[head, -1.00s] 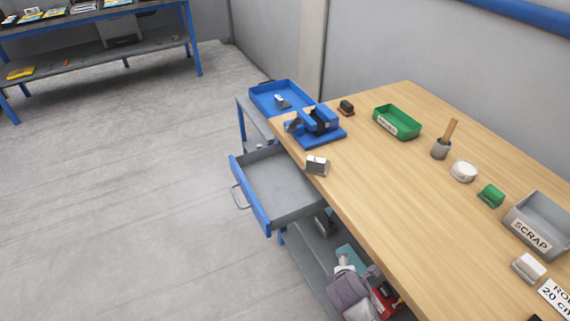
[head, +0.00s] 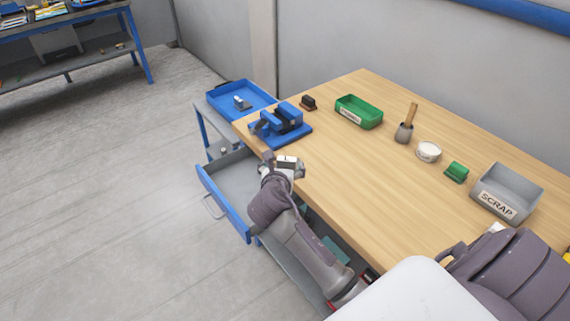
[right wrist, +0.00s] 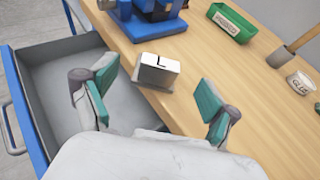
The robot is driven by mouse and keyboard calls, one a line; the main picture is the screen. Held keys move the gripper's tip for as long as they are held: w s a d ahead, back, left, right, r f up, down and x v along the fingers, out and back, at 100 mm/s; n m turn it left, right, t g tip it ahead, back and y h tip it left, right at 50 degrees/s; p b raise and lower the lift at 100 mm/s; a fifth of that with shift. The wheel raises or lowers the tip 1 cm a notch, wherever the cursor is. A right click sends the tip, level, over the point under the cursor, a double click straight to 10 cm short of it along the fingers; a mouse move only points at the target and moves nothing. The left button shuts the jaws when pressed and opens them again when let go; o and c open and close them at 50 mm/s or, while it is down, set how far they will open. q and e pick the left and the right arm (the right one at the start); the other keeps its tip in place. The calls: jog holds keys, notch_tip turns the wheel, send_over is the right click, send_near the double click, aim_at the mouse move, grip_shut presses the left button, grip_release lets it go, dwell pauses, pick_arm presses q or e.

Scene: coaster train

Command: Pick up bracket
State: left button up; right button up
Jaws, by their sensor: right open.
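The bracket (head: 290,161) is a small silvery block on the wooden table, at its left edge near the drawer. In the right wrist view the right gripper (right wrist: 155,82) is open, with one teal-padded finger on each side of the bracket's line. The bracket lies just beyond the fingertips, and no contact shows. My left gripper is not in view.
A blue fixture (head: 282,124) stands just behind the bracket. An open drawer (head: 226,203) lies left of the table edge. A blue tray (head: 215,98) holds a small metal part. A green bin (head: 358,112), glue pot (head: 428,151) and grey scrap bin (head: 506,191) stand farther right.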

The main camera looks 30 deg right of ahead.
aim_at(287, 157)
jog(key=shift+x, duration=1)
jog(key=shift+w+d+f, duration=0.2)
jog(key=shift+w+d, duration=0.15)
jog(key=shift+d, duration=0.05)
jog(key=x, duration=0.4)
jog(key=shift+d+f+p, duration=0.1)
jog(key=shift+f+p, duration=0.15)
jog(key=shift+p, duration=0.05)
jog(key=shift+r, duration=0.1)
jog(key=c, duration=1.6)
grip_shut()
